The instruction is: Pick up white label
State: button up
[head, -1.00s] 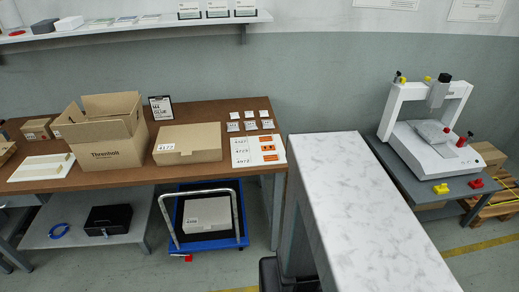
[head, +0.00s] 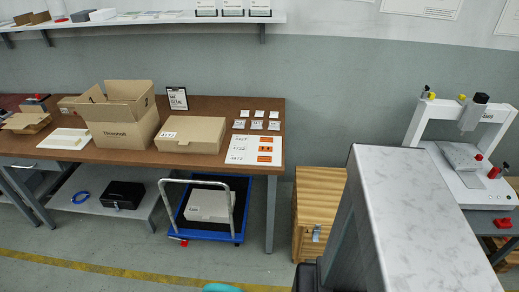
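Several small white labels or cards (head: 256,125) lie in two rows near the right end of the brown table (head: 222,107); some carry dark print too small to read. Just in front of them lies a white sheet (head: 240,157) with printed codes and orange patches. The closed cardboard box (head: 192,134) to the left has a small white label (head: 168,135) on its front. I cannot tell which of these is the label meant. My gripper is not in view.
An open carton (head: 122,128) and a clipboard (head: 177,98) stand on the table. A blue cart (head: 213,234) is under it. A wooden cabinet (head: 306,225) and a tall marble-topped block (head: 405,190) stand to the right, then a white gantry machine (head: 460,120). Floor before the table looks clear.

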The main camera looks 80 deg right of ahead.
aim_at(239, 148)
jog(key=u, duration=0.15)
jog(key=k, duration=0.7)
jog(key=z, duration=2.3)
jog(key=i, duration=0.6)
jog(key=z, duration=0.15)
